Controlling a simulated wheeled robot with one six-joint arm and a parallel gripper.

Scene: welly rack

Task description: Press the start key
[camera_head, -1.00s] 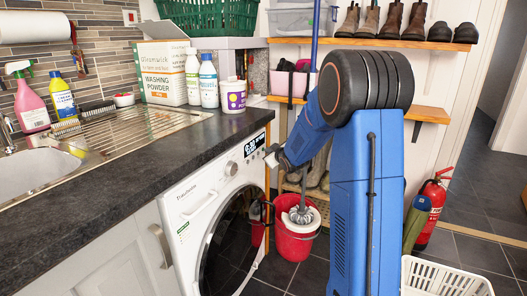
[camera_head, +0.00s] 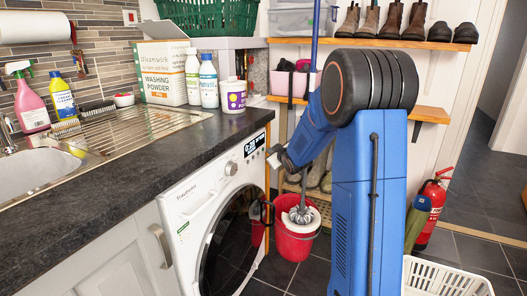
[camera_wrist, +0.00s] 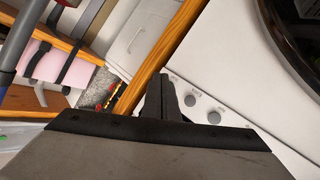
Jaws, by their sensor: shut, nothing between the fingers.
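The white washing machine (camera_head: 190,208) stands under the dark worktop, with a dial (camera_head: 231,168) and a lit display (camera_head: 254,144) on its front panel. In the wrist view its panel shows small round grey keys, one at the upper left (camera_wrist: 190,101) and one lower right (camera_wrist: 214,117), with labels too small to read. I cannot tell which is the start key. My gripper (camera_wrist: 165,84) is shut and empty, its dark fingertips close beside the keys. Contact cannot be judged. In the head view my gripper (camera_head: 274,160) is just right of the display.
A wooden upright (camera_wrist: 160,60) runs close beside the machine. A red bucket (camera_head: 293,243) with a mop stands on the floor right of the machine. A white basket (camera_head: 440,275) and a red fire extinguisher (camera_head: 430,212) are further right. Shelves of footwear (camera_head: 400,44) are behind.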

